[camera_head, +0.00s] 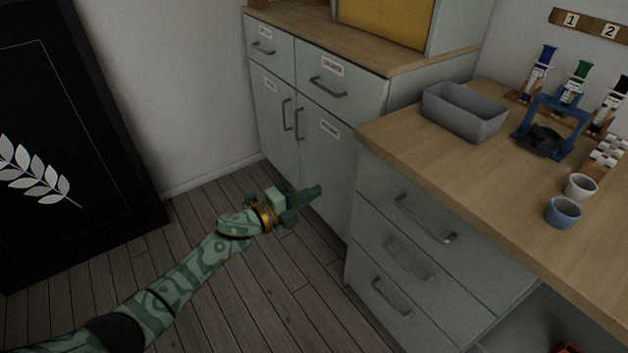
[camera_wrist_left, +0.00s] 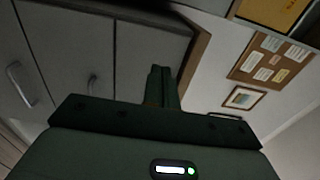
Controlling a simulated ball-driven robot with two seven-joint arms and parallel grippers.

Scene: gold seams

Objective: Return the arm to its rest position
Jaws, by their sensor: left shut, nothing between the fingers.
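My left arm, patterned in green, reaches in from the lower left of the head view. Its gripper (camera_head: 305,197) is shut and empty. It hangs in the air in front of the grey cabinet doors, left of the drawer unit. In the left wrist view the closed fingers (camera_wrist_left: 160,86) point away from the camera with nothing between them. My right gripper is not in view.
The wooden counter (camera_head: 400,140) carries a grey bin (camera_head: 464,112), a blue stand (camera_head: 545,130), a white cup (camera_head: 580,187) and a blue cup (camera_head: 562,212). Below it are grey drawers (camera_head: 420,250). A black panel (camera_head: 75,130) leans at the left. Floor around the arm looks clear.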

